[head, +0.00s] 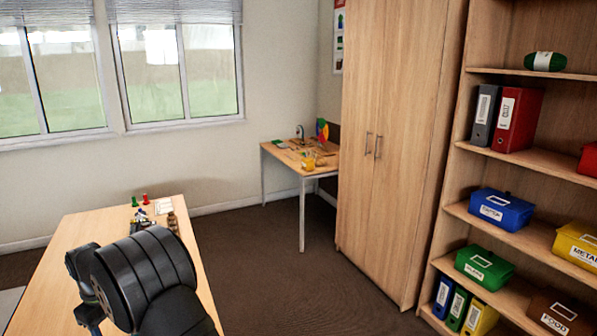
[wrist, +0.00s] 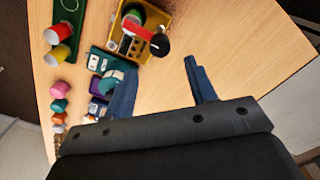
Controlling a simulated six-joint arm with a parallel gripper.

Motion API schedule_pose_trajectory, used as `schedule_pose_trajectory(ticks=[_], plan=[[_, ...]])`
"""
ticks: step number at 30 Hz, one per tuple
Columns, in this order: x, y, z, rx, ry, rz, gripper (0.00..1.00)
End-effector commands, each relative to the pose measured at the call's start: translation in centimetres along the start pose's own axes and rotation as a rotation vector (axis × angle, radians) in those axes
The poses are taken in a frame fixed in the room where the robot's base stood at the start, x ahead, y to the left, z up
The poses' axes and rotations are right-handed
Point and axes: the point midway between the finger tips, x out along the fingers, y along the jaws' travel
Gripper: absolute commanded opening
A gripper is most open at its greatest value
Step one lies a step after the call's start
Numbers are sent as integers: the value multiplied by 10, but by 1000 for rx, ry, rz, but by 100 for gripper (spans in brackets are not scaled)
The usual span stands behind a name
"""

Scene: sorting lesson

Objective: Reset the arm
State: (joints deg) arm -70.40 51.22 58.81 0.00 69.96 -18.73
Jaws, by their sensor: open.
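My gripper (wrist: 158,88) is open in the wrist view, its two dark blue fingers apart with only bare wooden tabletop between them. It holds nothing. The table (head: 75,229) shows in the head view at the lower left, with my dark arm in front of it hiding much of its top. The same table (wrist: 245,65) fills most of the wrist view. In the head view the gripper's fingers cannot be made out clearly behind my arm.
In the wrist view a yellow tray (wrist: 163,47) with small items, a green board (wrist: 66,13) with cups, and several coloured pieces (wrist: 60,88) lie at the left. The table's right side is bare. In the head view a wardrobe (head: 400,70), shelves (head: 540,165) and a desk (head: 285,152) stand beyond.

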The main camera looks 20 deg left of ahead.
Motion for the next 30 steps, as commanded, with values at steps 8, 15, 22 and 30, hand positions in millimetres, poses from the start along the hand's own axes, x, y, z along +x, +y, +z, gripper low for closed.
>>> schedule_pose_trajectory(ticks=[8, 15, 22, 30], plan=[[-58, 0, -1, 0, 4, 1, 51], [-103, 0, 0, 0, 2, 1, 51], [-48, 0, 1, 0, -4, -1, 51], [6, 0, 1, 0, -3, -1, 51]])
